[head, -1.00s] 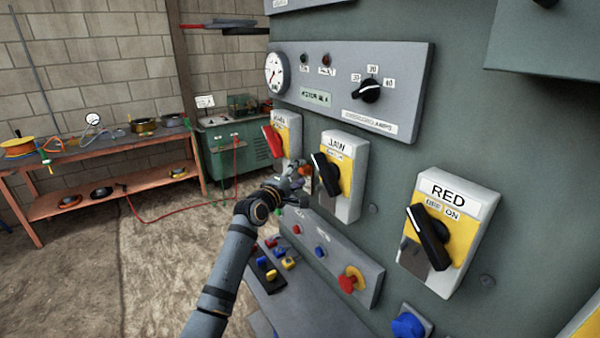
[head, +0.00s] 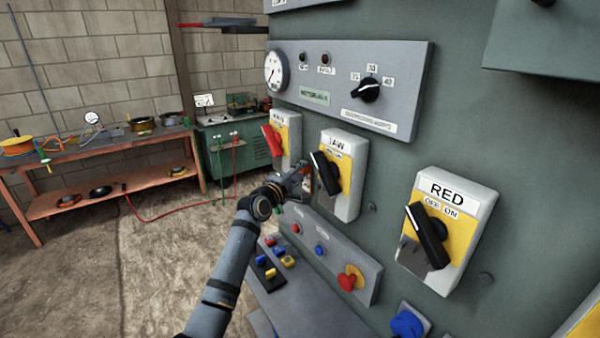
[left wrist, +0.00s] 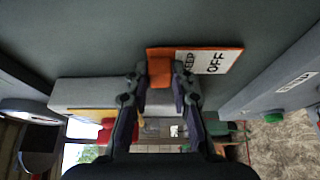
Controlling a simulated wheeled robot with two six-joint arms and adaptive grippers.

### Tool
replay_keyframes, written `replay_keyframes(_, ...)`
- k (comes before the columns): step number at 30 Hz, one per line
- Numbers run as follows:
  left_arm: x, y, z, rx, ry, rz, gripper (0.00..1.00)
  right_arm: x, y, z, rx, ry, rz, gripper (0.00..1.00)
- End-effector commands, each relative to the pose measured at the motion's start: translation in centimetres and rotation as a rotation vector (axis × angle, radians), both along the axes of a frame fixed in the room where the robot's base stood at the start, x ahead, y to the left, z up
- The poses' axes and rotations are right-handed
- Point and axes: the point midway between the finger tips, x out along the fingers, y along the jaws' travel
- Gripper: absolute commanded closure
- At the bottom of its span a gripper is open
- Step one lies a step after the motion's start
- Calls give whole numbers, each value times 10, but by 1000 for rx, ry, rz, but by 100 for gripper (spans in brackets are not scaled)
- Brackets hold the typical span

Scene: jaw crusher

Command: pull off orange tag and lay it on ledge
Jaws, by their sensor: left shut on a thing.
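The orange tag (left wrist: 233,61), with a white face reading KEEP OFF, shows in the left wrist view at the grey panel. My left gripper (left wrist: 161,78) is shut on its orange end. In the head view my left gripper (head: 300,180) is between the red-handled switch box (head: 284,138) and the JAW switch box (head: 342,175); the tag is mostly hidden there. I cannot tell whether the tag still touches the panel. A grey ledge (head: 306,308) runs below the button strip. My right gripper is not in view.
Several small red, blue and yellow pieces (head: 277,262) lie at the ledge's left part. The button strip (head: 330,258) with a red mushroom button (head: 350,279) sits above. The RED switch box (head: 447,230) juts out at right. The ledge's middle looks clear.

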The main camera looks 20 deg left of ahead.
Motion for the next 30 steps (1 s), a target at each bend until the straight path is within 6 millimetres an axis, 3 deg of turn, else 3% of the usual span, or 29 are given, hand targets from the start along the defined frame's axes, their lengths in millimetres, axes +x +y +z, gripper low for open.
replay_keyframes(30, -38, 30, 0, 0, 1, 1, 100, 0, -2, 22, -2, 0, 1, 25)
